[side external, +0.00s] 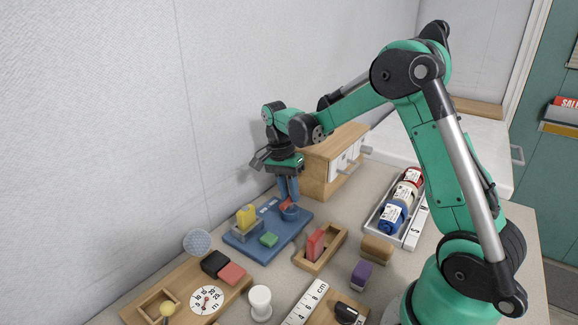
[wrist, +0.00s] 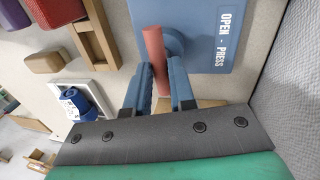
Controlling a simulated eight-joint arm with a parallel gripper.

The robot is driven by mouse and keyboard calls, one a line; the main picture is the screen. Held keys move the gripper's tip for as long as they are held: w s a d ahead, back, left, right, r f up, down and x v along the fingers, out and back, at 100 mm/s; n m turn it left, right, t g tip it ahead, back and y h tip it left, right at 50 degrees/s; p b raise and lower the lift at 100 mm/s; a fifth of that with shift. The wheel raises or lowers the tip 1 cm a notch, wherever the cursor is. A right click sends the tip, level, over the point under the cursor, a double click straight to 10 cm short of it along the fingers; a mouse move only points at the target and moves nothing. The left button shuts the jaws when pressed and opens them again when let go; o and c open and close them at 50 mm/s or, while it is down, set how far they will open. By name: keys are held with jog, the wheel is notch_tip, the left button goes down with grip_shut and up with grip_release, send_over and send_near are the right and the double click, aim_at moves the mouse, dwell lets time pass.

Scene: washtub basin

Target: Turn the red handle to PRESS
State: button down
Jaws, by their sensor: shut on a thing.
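The red handle (wrist: 154,48) is a short round bar beside a round blue hub (wrist: 173,42) on a blue board (wrist: 207,62). White lettering on the board reads "OPEN - PRESS" (wrist: 227,40); in the wrist view it lies to the right of the handle. My gripper (wrist: 162,78) has its two blue fingers either side of the handle, shut on it. In the side view my gripper (side external: 288,188) points down over the board's far right part, and the handle (side external: 286,204) shows just below the fingertips. Which word the handle points at I cannot tell.
The board (side external: 250,250) also bears a yellow block (side external: 246,217) and a green block (side external: 268,239). A wooden drawer box (side external: 320,170) stands close behind my gripper. A wooden tray with a red block (side external: 315,244) is in front. The wall is close on the left.

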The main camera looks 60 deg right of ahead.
jog(key=shift+d+m, duration=0.1)
jog(key=shift+m, duration=0.3)
jog(key=c, duration=0.7)
grip_release()
jog(key=shift+c, duration=0.2)
jog(key=shift+w+r, duration=0.2)
jog(key=shift+r, duration=0.75)
jog(key=shift+w+r, duration=0.15)
jog(key=shift+r, duration=0.75)
jog(key=shift+w+r, duration=0.2)
jog(key=shift+r, duration=0.75)
